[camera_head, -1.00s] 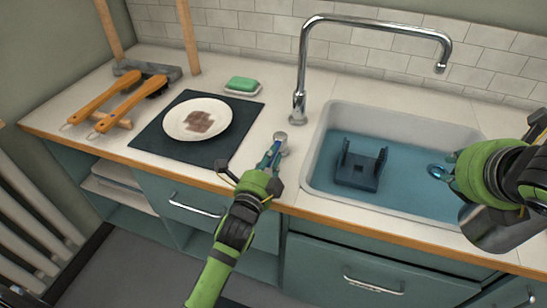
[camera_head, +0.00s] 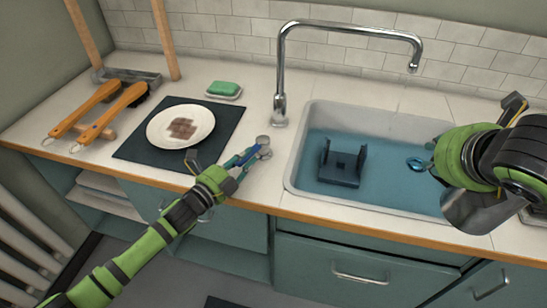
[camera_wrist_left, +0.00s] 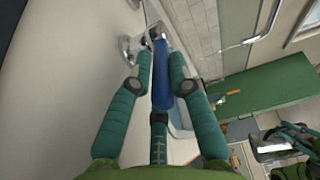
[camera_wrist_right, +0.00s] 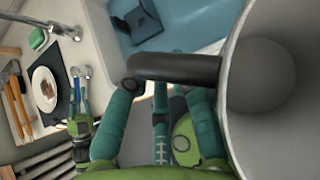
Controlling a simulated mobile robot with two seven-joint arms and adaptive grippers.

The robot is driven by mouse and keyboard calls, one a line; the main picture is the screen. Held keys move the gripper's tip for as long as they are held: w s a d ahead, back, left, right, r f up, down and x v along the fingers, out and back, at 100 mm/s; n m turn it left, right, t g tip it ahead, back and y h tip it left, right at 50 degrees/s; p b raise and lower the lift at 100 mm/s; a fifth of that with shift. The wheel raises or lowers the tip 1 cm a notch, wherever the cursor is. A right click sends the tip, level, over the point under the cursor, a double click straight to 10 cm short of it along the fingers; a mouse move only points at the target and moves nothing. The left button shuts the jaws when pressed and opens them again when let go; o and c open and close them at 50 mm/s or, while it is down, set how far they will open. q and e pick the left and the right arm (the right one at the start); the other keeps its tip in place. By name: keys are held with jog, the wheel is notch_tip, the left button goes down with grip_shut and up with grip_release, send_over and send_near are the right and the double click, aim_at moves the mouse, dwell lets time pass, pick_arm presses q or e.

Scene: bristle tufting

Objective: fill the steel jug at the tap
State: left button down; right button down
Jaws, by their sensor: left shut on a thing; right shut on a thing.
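The chrome tap (camera_head: 350,30) arches over the sink (camera_head: 300,150), its spout end over the basin; no water stream shows. Left of it on the counter is a chrome tap control (camera_head: 263,140) with a blue lever (camera_wrist_left: 162,75). My left gripper (camera_head: 247,156) is shut on this lever, one finger on each side. The steel jug (camera_head: 474,212) is at the sink's right front, partly behind my right arm. In the right wrist view my right gripper (camera_wrist_right: 162,90) is shut on the jug's black handle (camera_wrist_right: 175,68). The visible jug interior (camera_wrist_right: 285,75) looks bare grey.
A dark rack (camera_head: 342,165) stands in the blue basin, with a small blue ring (camera_head: 416,163) to its right. A plate (camera_head: 181,127) on a dark mat, a green soap (camera_head: 223,87) and two wooden-handled brushes (camera_head: 108,112) occupy the left counter.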

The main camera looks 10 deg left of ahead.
pick_arm(q)
jog(key=shift+w+a+r+m+g+h+b, duration=0.1)
jog(key=shift+w+a+m+g+h+b, duration=0.1)
jog(key=shift+m+g+h, duration=0.35)
jog(key=shift+w+a+r+m+g+h+b, duration=0.1)
jog(key=shift+a+m+g+h+b, duration=0.2)
jog(key=shift+h, duration=0.45)
jog(key=shift+d, duration=0.1)
jog(key=c, duration=1.2)
grip_release()
jog(key=shift+c, duration=0.2)
jog(key=shift+s, duration=0.1)
jog(key=shift+s+a+f, duration=0.15)
jog(key=shift+s+a, duration=0.15)
jog(key=v, duration=1.1)
jog(key=shift+s, duration=0.1)
